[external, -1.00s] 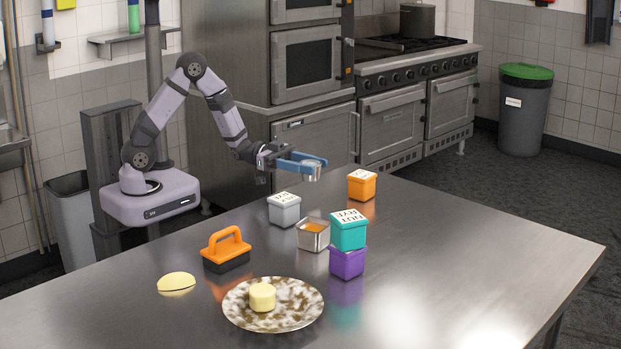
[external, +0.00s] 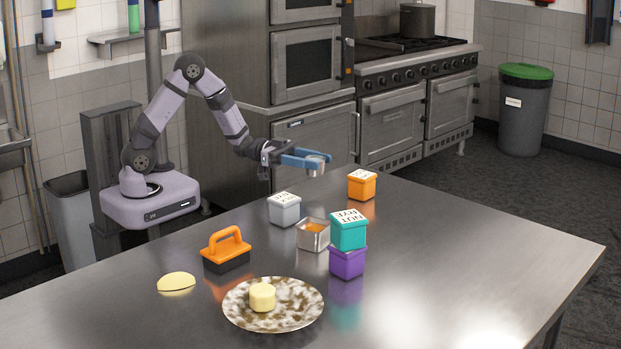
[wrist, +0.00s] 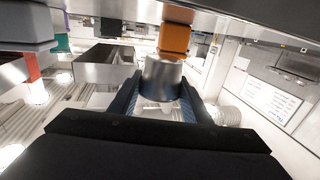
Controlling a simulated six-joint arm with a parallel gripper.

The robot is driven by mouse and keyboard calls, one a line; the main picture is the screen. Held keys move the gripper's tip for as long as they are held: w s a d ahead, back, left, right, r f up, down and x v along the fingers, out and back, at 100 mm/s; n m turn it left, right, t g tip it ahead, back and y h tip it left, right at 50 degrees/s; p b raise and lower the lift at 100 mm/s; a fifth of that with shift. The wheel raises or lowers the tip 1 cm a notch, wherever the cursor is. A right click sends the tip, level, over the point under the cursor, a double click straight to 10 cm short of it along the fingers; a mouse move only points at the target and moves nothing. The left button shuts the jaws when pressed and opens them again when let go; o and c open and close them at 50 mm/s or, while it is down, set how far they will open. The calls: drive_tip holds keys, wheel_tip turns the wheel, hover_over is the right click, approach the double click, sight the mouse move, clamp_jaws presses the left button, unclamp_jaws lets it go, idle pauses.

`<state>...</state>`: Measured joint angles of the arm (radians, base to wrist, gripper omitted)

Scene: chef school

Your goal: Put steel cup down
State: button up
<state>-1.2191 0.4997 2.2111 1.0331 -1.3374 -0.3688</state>
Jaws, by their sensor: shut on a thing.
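The steel cup (external: 316,167) is small and silver. My gripper (external: 308,161) has blue fingers and is shut on it. The cup is held in the air, above the far edge of the steel table, left of the orange box. In the wrist view the cup (wrist: 162,80) sits between the two fingers of my gripper (wrist: 163,104). The fingers hide parts of its sides.
The steel table (external: 430,270) holds an orange box (external: 362,186), a grey box (external: 284,211), a square metal tin (external: 313,235), a teal box (external: 347,232) on a purple box (external: 347,263), an orange-handled block (external: 226,250) and a patterned plate (external: 240,305). The right side is clear.

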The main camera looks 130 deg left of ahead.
drive_tip(key=a, duration=0.3)
drive_tip(key=w+a, duration=0.1)
drive_tip(key=a, duration=0.5)
drive_tip(key=shift+w+a+r, duration=0.2)
drive_tip(key=shift+w+a, duration=0.1)
drive_tip(key=shift+a, duration=0.05)
drive_tip(key=w+a+r, duration=0.2)
drive_tip(key=a+r, duration=0.3)
drive_tip(key=r, duration=0.1)
drive_tip(key=shift+y, duration=0.3)
drive_tip(key=shift+s+a+f+p, duration=0.1)
drive_tip(key=shift+f, duration=1.7)
drive_tip(key=shift+s+a+f+p, duration=0.1)
drive_tip(key=shift+f+p, duration=0.05)
drive_tip(key=shift+f, duration=1.7)
drive_tip(key=shift+s+a+f+p, duration=0.1)
drive_tip(key=shift+f, duration=1.7)
drive_tip(key=shift+f, duration=0.15)
drive_tip(key=o, duration=1.1)
drive_tip(key=shift+d, duration=0.1)
